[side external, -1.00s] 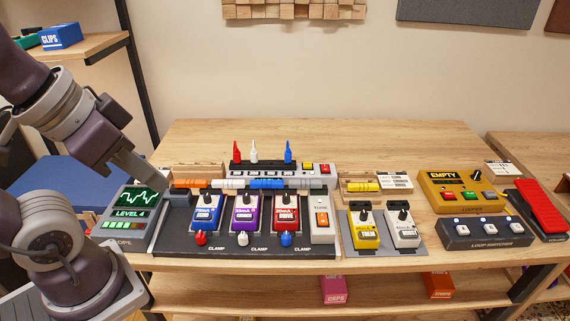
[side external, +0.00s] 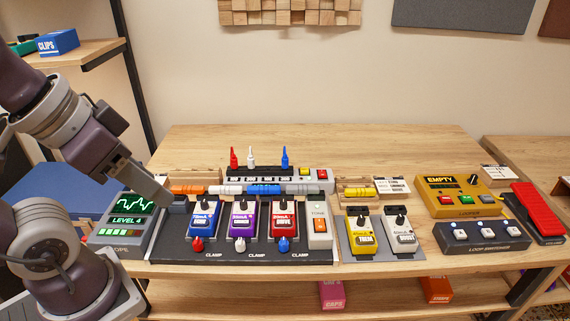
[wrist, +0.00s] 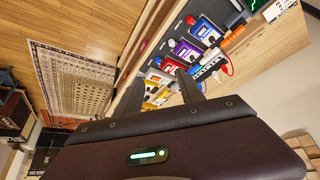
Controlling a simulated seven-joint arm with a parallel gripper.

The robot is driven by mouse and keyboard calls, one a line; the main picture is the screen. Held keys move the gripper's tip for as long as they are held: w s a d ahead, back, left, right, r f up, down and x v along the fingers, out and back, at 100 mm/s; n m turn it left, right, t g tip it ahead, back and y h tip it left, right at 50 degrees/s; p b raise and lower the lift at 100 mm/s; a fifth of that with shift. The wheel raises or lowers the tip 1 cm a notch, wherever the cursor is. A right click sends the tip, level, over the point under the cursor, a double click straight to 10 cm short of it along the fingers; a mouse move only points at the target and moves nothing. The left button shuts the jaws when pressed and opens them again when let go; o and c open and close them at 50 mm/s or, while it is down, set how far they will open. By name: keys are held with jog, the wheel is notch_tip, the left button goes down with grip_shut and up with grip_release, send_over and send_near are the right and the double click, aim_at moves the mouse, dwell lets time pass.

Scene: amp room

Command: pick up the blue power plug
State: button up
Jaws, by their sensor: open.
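A slim blue plug (side external: 284,156) stands upright at the back of the pedalboard, on the power strip (side external: 315,184). A white plug (side external: 250,155) and a red plug (side external: 234,158) stand upright to its left. Another blue piece (side external: 284,244) lies at the front of the red pedal, and a blue cylinder (side external: 263,189) lies across the board's back. My gripper (side external: 166,199) is at the board's left end, well left of the upright blue plug. In the wrist view my gripper (wrist: 160,88) has its two fingers apart, with nothing seen held between them.
Blue, purple and red pedals (side external: 241,219) stand on the dark board. A scope (side external: 127,220) is just left of my gripper. Yellow and white pedals (side external: 363,234), a looper (side external: 456,196) and a loop switcher (side external: 482,235) stand to the right. The table behind the strip is clear.

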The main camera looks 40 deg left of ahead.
jog(key=w+a+r+n, duration=0.2)
jog(key=w+r+n, duration=0.1)
jog(key=w, duration=0.9)
jog(key=n+g+y, duration=0.2)
jog(key=n+y, duration=0.1)
jog(key=n, duration=0.3)
send_over(285, 156)
jog(key=d, duration=0.1)
jog(key=f, duration=2.1)
jog(key=shift+s+d+f, duration=0.15)
jog(key=shift+s+f, duration=0.15)
jog(key=shift+s, duration=0.05)
jog(key=x, duration=0.6)
jog(key=shift+s+f, duration=0.3)
jog(key=shift+f, duration=0.1)
jog(key=shift+c, duration=0.4)
grip_shut()
